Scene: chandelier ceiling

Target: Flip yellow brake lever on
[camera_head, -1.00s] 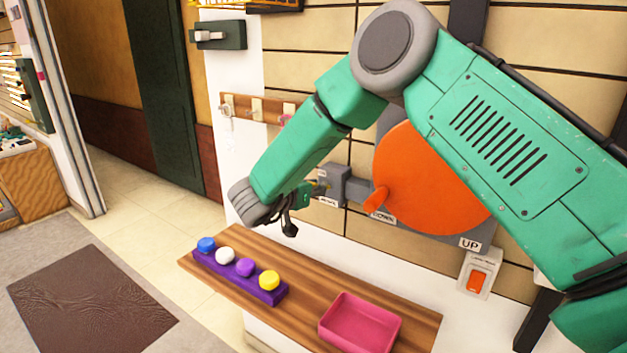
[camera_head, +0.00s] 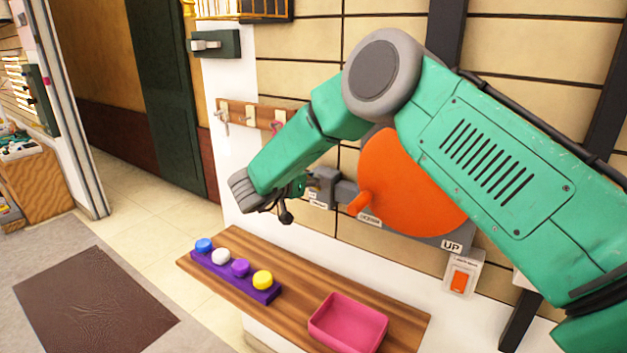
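My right gripper (camera_head: 291,200) is at the wall, just left of a grey box (camera_head: 325,187) with small labels under it. A dark finger hangs down at its lower side, and the wrist hides much of the hand. I cannot tell whether the fingers are open or shut, or whether they touch anything. I cannot make out the yellow brake lever; it may be hidden behind the gripper at the grey box. My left gripper is not in view.
A large orange disc (camera_head: 401,193) with a handle is partly behind my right arm. Below, a wooden shelf (camera_head: 300,270) holds a purple button block (camera_head: 228,276) and a pink tray (camera_head: 346,325). An orange switch (camera_head: 460,281) is at right. Key hooks (camera_head: 250,116) hang above.

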